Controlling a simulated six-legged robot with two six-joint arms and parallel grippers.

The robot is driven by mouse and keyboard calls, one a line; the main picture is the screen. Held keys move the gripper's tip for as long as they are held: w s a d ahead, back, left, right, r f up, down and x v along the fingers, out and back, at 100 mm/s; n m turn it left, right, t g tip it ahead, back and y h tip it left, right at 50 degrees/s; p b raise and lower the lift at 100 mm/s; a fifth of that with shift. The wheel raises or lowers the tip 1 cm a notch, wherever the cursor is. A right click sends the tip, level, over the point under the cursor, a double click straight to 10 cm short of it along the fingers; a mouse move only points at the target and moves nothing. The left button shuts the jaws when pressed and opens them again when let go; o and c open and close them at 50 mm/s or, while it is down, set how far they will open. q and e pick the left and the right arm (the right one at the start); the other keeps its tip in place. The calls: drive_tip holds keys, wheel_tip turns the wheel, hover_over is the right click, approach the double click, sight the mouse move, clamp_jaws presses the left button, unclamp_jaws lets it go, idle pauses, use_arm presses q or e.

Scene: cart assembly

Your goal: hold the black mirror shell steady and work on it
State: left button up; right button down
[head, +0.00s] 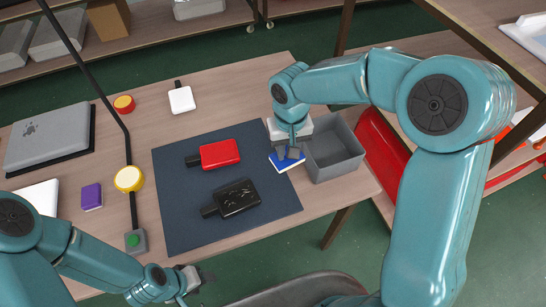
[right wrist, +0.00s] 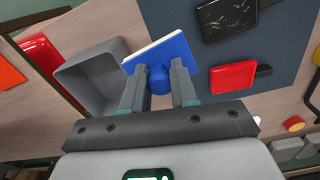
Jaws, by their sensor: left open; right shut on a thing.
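The black mirror shell (head: 238,197) lies on the dark mat (head: 185,232), with pale scratch-like marks on its face and its stub pointing left. Part of it shows at the top of the right wrist view (right wrist: 226,17). My right gripper (head: 288,153) is shut on the round knob of a blue block (head: 287,163) with a pale underside, at the mat's right edge beside the grey bin. The right wrist view shows the blue block (right wrist: 165,58) between the fingers. My left gripper (head: 203,279) is open and empty at the table's front edge, apart from the shell.
A red mirror shell (head: 220,154) lies on the mat behind the black one. A white shell (head: 181,99) lies farther back. The grey bin (head: 334,148) stands at the right.

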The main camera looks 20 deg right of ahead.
drive_tip(key=shift+w+a+r+m, duration=0.1)
drive_tip(key=shift+w+r+m, duration=0.1)
drive_tip(key=shift+m, duration=0.9)
drive_tip(key=shift+w+a+m, duration=0.2)
drive_tip(key=shift+a+m, duration=0.1)
drive_tip(key=shift+m, duration=0.7)
drive_tip(key=a+f+m, duration=0.1)
drive_tip(key=a+f, duration=0.2)
drive_tip(key=a, duration=0.2)
drive_tip(key=a+f+m, duration=0.1)
drive_tip(key=a+f, duration=0.2)
drive_tip(key=a, duration=0.3)
drive_tip(key=a+f+m, duration=0.1)
drive_tip(key=a+f, duration=0.3)
drive_tip(key=a, duration=0.1)
drive_tip(key=shift+w+a, duration=0.25)
drive_tip(key=shift+w, duration=0.1)
drive_tip(key=d, duration=0.4)
drive_tip(key=shift+w+d, duration=0.1)
drive_tip(key=shift+w, duration=0.2)
use_arm(q)
drive_tip(key=shift+s+a, duration=0.15)
drive_tip(key=shift+s, duration=0.05)
use_arm(e)
wheel_tip(320, 180, up, 2)
drive_tip(key=shift+d+r, duration=0.1)
drive_tip(key=shift+d, duration=0.05)
